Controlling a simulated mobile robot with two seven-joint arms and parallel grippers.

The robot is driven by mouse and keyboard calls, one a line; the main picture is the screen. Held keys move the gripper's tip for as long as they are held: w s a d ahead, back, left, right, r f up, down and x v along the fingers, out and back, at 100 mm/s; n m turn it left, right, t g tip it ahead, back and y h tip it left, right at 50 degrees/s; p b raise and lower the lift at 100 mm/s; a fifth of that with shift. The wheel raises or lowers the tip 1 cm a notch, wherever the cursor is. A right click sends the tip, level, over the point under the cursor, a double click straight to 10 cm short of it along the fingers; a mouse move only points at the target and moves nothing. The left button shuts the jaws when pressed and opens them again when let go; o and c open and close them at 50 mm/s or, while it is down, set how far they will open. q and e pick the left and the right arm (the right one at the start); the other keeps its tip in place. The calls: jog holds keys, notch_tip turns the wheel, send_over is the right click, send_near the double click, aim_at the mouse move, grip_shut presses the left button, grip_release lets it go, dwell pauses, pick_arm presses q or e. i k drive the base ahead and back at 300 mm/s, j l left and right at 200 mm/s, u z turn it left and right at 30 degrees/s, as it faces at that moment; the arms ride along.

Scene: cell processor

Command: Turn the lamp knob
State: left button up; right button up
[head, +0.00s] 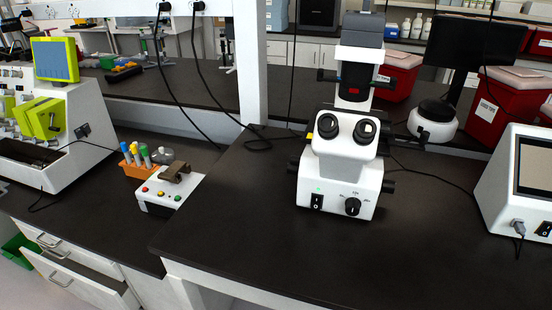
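A white microscope (336,165) with two black eyepieces stands on the dark bench, right of the middle of the head view. A round black knob (352,206) with a light pointer mark sits low on its front face, with small print around it. Left of the knob is a black rocker switch (317,202), with a small green light above it. Neither of my grippers shows in this view, and nothing touches the knob.
The dark bench top (250,220) is clear in front and left of the microscope. A white device with a screen (515,185) stands at the right edge. A small box with coloured buttons (160,200) and an orange tube rack (135,169) stand left. Cables run behind.

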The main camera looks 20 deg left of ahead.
aim_at(294, 160)
jog(key=k+j, duration=0.1)
jog(key=j, duration=0.35)
jog(key=k+j+z, duration=0.15)
jog(key=j, duration=0.7)
jog(key=k+j+z, duration=0.15)
jog(key=j, duration=0.3)
jog(key=k+j+u, duration=0.15)
jog(key=k+u, duration=0.2)
jog(key=k+j+u, duration=0.2)
jog(key=u, duration=0.2)
jog(key=k+j+u, duration=0.35)
